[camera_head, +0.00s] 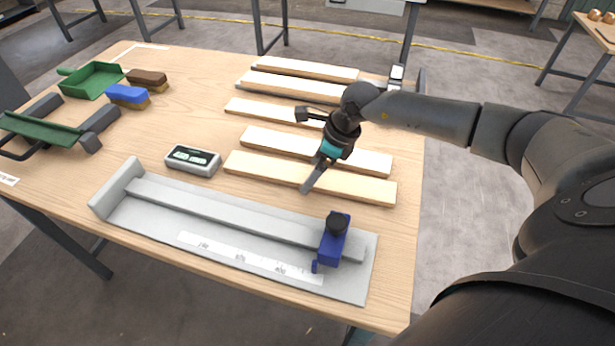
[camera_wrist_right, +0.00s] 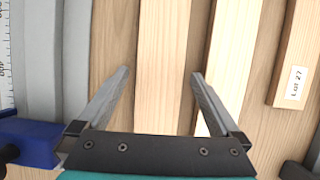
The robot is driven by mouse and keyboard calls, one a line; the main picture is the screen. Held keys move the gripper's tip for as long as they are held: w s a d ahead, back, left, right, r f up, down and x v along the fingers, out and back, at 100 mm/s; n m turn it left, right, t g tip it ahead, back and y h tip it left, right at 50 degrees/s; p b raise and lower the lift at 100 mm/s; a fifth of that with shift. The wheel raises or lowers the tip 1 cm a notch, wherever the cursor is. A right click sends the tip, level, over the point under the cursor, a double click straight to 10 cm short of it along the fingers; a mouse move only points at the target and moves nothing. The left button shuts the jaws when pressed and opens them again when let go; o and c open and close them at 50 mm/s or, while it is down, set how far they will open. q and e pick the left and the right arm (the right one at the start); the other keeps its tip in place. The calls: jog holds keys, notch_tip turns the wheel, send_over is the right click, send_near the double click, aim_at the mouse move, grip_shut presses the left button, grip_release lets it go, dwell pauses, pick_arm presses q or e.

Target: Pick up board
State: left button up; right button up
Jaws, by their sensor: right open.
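Several pale wooden boards lie side by side on the table. The front board (camera_head: 350,186) is the one nearest the grey measuring jig. My right gripper (camera_head: 306,189) is over the front boards, open and pointing down, its fingers partly overlapping in the head view. In the right wrist view the front board (camera_wrist_right: 163,65) runs between the two open fingers (camera_wrist_right: 160,75), with wood table showing on its left and a narrow gap on its right. I cannot tell whether the fingertips are below its top face. A second board (camera_wrist_right: 235,50) lies to its right. My left gripper is not in view.
The grey jig (camera_head: 130,212) with a ruler and blue stop block (camera_head: 333,245) lies in front. A small display unit (camera_head: 192,159) is left of the boards. Brushes (camera_head: 127,95), a green dustpan (camera_head: 92,79) and a dark-and-green object (camera_head: 45,130) are farther left.

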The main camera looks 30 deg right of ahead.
jog(key=shift+a+f, duration=0.1)
jog(key=shift+f, duration=0.2)
jog(key=c, duration=1.4)
jog(key=shift+w+r, duration=0.1)
jog(key=shift+c, duration=0.5)
jog(key=shift+r, duration=0.1)
